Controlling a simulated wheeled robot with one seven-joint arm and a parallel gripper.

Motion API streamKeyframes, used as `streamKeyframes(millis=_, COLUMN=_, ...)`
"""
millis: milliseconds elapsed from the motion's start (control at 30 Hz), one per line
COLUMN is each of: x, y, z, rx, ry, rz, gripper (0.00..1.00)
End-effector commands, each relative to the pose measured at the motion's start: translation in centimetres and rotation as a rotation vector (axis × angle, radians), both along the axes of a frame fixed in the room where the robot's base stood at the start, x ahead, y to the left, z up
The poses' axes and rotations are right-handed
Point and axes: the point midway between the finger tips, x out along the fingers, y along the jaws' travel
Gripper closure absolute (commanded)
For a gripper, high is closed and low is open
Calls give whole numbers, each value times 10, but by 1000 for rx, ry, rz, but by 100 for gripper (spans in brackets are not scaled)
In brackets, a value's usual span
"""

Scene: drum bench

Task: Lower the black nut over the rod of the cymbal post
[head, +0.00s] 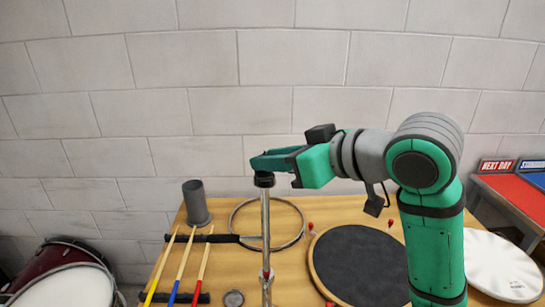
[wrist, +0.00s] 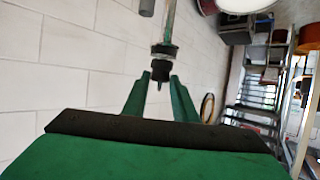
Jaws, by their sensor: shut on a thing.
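The black nut (head: 264,180) is at my gripper's fingertips, directly above the upright cymbal post (head: 265,225) in the head view. My gripper (head: 264,165) reaches in from the right and is shut on the nut. In the wrist view the nut (wrist: 160,71) sits between the tips of the two green fingers (wrist: 161,84). A thin point shows at its near end, and a wider dark disc lies just beyond it. The post (wrist: 169,25) runs on upward in that picture. The nut hides the rod's top, so I cannot tell how far the rod enters it.
On the wooden bench lie a metal ring (head: 295,235), a dark round pad (head: 360,265), several coloured sticks (head: 182,265) and a grey cup (head: 196,203). A drum (head: 65,280) stands at the left. A white drumhead (head: 500,265) lies at the right. A block wall closes the back.

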Motion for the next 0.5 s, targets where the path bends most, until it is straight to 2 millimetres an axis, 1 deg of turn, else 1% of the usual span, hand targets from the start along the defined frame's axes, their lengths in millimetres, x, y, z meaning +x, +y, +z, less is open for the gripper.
streamKeyframes(millis=67, x=0, y=0, z=0, rx=0, ry=0, rz=1, gripper=96)
streamKeyframes(millis=100, x=0, y=0, z=0, rx=0, ry=0, rz=1, gripper=70)
streamKeyframes(millis=167, x=0, y=0, z=0, rx=0, ry=0, rz=1, gripper=56)
streamKeyframes(millis=200, x=0, y=0, z=0, rx=0, ry=0, rz=1, gripper=53)
streamKeyframes(millis=500, x=-1, y=-1, z=1, rx=0, ry=0, rz=0, gripper=53)
